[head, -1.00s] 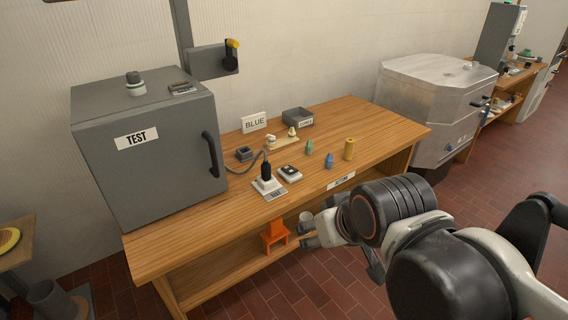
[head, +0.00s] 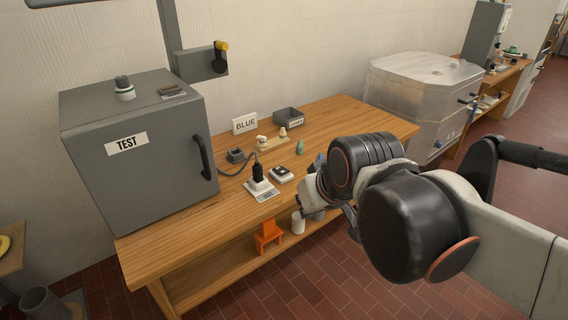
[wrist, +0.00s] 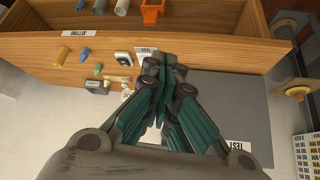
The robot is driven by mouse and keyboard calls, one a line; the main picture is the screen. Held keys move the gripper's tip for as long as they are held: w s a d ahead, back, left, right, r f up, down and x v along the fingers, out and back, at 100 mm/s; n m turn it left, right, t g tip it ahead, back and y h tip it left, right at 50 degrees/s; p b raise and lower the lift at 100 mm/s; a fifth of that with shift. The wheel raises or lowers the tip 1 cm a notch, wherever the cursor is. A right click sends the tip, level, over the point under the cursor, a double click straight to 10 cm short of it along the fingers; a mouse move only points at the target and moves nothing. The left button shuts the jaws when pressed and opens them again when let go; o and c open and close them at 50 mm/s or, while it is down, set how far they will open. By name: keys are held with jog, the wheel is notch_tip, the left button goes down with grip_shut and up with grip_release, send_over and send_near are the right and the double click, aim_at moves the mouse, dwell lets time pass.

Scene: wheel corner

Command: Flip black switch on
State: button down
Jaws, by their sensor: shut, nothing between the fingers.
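A small pale block with a dark top (head: 281,174) sits on the wooden workbench. It also shows in the wrist view (wrist: 122,58), left of my gripper. Beside it, a tall black handle or plug (head: 257,172) stands on a white base with a label plate. I cannot tell from the pictures which of these is the black switch. My gripper (wrist: 164,85) is shut and empty, with its teal fingers together over the bench near a label. In the head view my gripper is at the bench's front edge, largely hidden by my arm.
A grey TEST box (head: 140,155) stands on the left of the workbench (head: 185,225). A BLUE sign (head: 245,123) and a grey tray (head: 289,118) stand at the back. A wall box with a yellow-tipped lever (head: 206,62) hangs above. An orange holder (head: 268,234) is on the lower shelf.

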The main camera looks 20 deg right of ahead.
jog(key=w+d+r+n+y+p, duration=0.1)
jog(key=w+d+p, duration=0.1)
jog(key=w, duration=0.9)
jog(key=w+d+r+n+p, duration=0.1)
jog(key=w+d+r+p, duration=0.15)
jog(key=w, duration=0.85)
jog(key=w+d+f+p, duration=0.2)
jog(key=w+d+f, duration=0.2)
jog(key=w+f, duration=0.3)
jog(key=w+d+f+n+y+p, duration=0.1)
jog(key=w+d+f+p, duration=0.1)
jog(key=w+f, duration=0.5)
jog(key=shift+w+d, duration=0.9)
jog(key=shift+w, duration=0.3)
jog(key=shift+f, duration=0.1)
